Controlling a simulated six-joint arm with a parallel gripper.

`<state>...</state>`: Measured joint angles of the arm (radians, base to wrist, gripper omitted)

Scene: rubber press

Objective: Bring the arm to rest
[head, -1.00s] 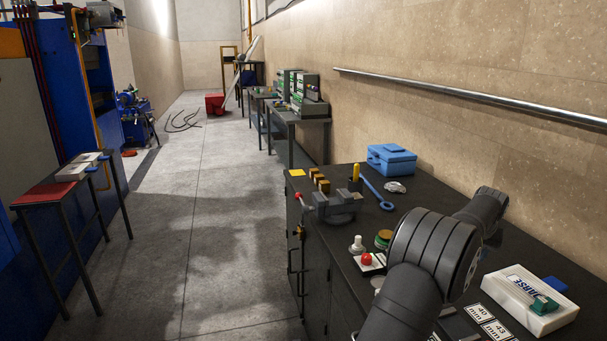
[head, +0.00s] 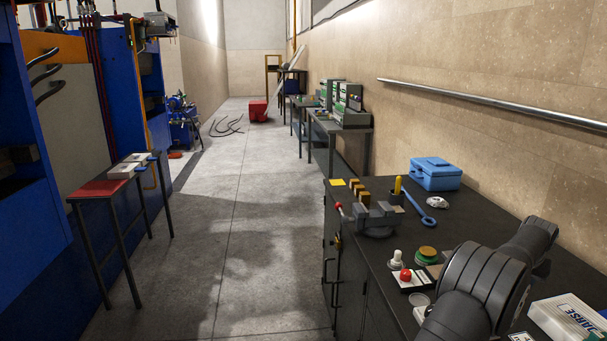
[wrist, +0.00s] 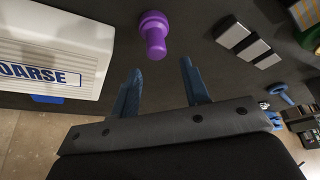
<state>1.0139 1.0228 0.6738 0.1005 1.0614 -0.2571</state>
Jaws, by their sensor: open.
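My gripper (wrist: 160,88) is open in the wrist view, with its two blue fingers apart and nothing between them. A purple knob-shaped piece (wrist: 154,35) stands on the dark bench top beyond the fingertips, apart from them. In the head view only part of my dark arm shows at the lower right, over the bench (head: 473,216). My gripper is out of the head view.
A white case marked COARSE (wrist: 50,50) lies beside the gripper. Light blocks (wrist: 250,45) lie to the right. The bench also holds a vise (head: 374,220), a red button box (head: 407,279) and a blue toolbox (head: 435,174).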

